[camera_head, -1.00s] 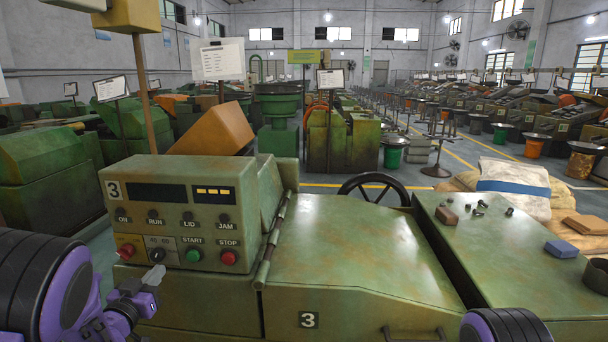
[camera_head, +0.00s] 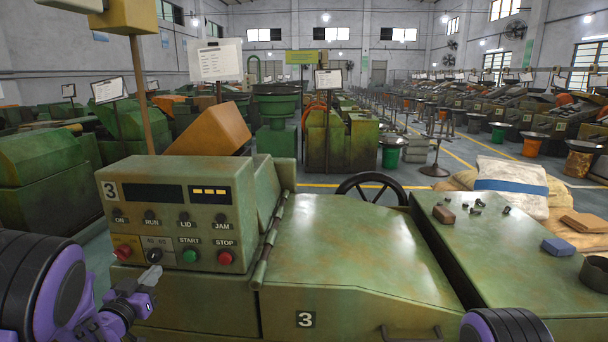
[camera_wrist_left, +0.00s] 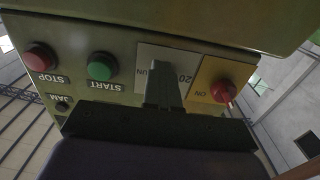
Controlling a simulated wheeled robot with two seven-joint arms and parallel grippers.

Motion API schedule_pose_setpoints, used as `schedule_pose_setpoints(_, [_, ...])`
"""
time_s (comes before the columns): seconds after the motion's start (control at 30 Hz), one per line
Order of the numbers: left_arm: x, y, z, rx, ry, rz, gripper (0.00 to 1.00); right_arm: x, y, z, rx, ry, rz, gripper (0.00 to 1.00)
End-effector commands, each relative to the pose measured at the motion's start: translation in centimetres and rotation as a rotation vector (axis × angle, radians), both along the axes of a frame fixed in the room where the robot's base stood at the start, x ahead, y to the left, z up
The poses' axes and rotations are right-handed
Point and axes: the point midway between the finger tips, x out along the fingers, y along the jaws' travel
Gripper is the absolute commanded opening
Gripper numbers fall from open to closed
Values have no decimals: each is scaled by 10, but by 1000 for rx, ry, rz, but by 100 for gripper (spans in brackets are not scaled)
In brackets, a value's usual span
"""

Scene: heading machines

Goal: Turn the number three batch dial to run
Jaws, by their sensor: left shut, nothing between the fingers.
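The number three machine's green control box (camera_head: 205,170) stands left of centre in the head view. Its batch dial (camera_head: 154,255) sits on a pale plate low on the box, between a yellow plate with a red knob (camera_head: 123,252) and the green START button (camera_head: 190,255). My left gripper (camera_head: 150,274) is shut and empty, its tip just below the dial. In the left wrist view, upside down, the gripper (camera_wrist_left: 163,85) overlaps the dial plate (camera_wrist_left: 180,62) and hides the dial. I cannot tell whether they touch. My right gripper is out of view.
The red STOP button (camera_head: 226,257) is right of START. A hinged green lid (camera_head: 355,245) and a handwheel (camera_head: 372,188) lie to the right. A blue block (camera_head: 560,247) and small parts rest on the right-hand top.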

Motion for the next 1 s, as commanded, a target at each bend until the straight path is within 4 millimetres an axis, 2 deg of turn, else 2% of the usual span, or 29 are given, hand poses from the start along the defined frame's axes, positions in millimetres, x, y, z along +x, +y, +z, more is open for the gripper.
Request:
schedule_pose_setpoints(0.03, [4, 7, 13, -2, -32, 12, 0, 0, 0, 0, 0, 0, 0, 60])
schedule_pose_setpoints(0.4, [5, 18, 12, 0, -26, 12, 0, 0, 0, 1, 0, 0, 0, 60])
schedule_pose_setpoints(1.0, [6, 21, 7, 1, -21, 9, 0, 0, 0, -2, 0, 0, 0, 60])
